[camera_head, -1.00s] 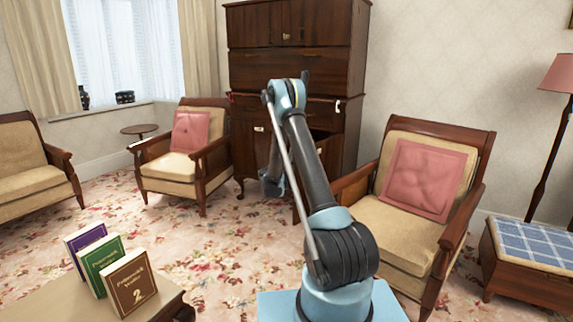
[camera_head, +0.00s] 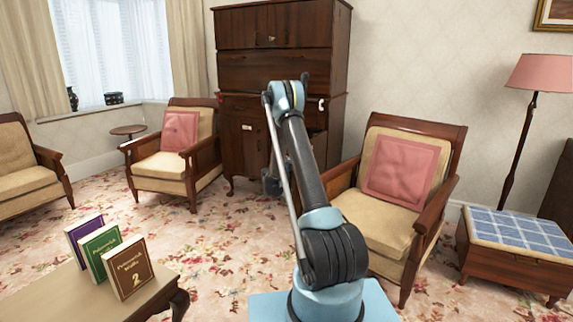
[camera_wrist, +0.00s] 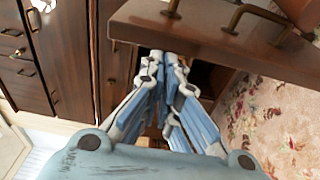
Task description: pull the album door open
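The tall dark wooden cabinet (camera_head: 283,72) stands against the back wall; none of its doors is visibly marked as the album door. In the wrist view a wooden panel with brass handles (camera_wrist: 215,38) juts out from the cabinet front (camera_wrist: 62,62), like a door or drawer standing open. My gripper (camera_wrist: 167,58) has its fingertips at the panel's lower edge, with a narrow gap between them. Whether they touch the panel or a handle is unclear. In the head view the arm covers part of the cabinet, and my gripper (camera_head: 270,183) is small and dark beside the arm.
An armchair with a pink cushion (camera_head: 402,172) stands close right of my arm. Another armchair (camera_head: 172,150) stands left of the cabinet. A low table (camera_head: 150,292) with several books is at front left. A checked ottoman (camera_head: 515,238) is at right. Flowered carpet lies open between.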

